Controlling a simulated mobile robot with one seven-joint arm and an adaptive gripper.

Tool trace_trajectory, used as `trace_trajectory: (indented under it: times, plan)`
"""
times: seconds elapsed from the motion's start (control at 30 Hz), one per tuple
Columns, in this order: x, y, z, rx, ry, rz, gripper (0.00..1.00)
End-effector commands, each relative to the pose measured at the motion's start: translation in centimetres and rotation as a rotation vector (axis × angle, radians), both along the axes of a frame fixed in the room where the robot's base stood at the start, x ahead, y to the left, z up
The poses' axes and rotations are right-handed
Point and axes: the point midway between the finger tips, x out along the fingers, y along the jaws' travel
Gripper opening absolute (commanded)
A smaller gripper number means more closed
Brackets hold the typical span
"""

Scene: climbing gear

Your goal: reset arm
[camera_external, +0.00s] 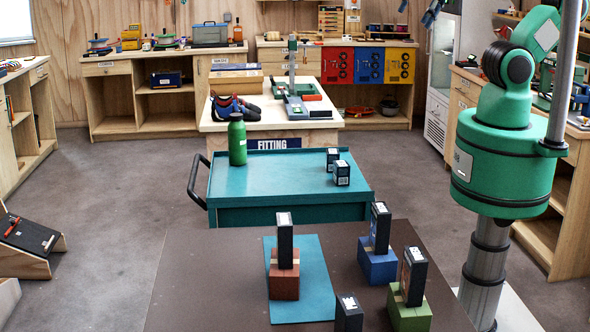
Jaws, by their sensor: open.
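My arm rises from its green base joint at the right and leaves the top of the picture. What appear to be the fingertips of my gripper (418,9) just show at the top edge, apart and with nothing visible between them; the rest is cut off. They are high above the brown table (200,270). On that table, a dark box stands on a red block (284,282) on a teal mat (315,275). Another dark box stands on a blue block (377,266), and one on a green block (409,314).
A dark box (349,314) stands at the table's front edge. Behind it, a teal cart (275,180) carries a green bottle (237,140) and two small dark boxes (337,167). A wooden bench (260,122) is farther back. The brown table's left side is clear.

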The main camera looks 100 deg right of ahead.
Motion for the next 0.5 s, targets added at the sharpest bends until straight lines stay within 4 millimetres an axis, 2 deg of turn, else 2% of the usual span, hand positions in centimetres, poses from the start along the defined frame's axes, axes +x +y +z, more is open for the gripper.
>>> trace_trajectory:
  times: [0.27,0.5]
  plan:
    - [0.0,0.0,-1.8,0.0,0.0,0.0,0.7]
    - [0.0,0.0,-5.7,0.0,0.0,0.0,0.7]
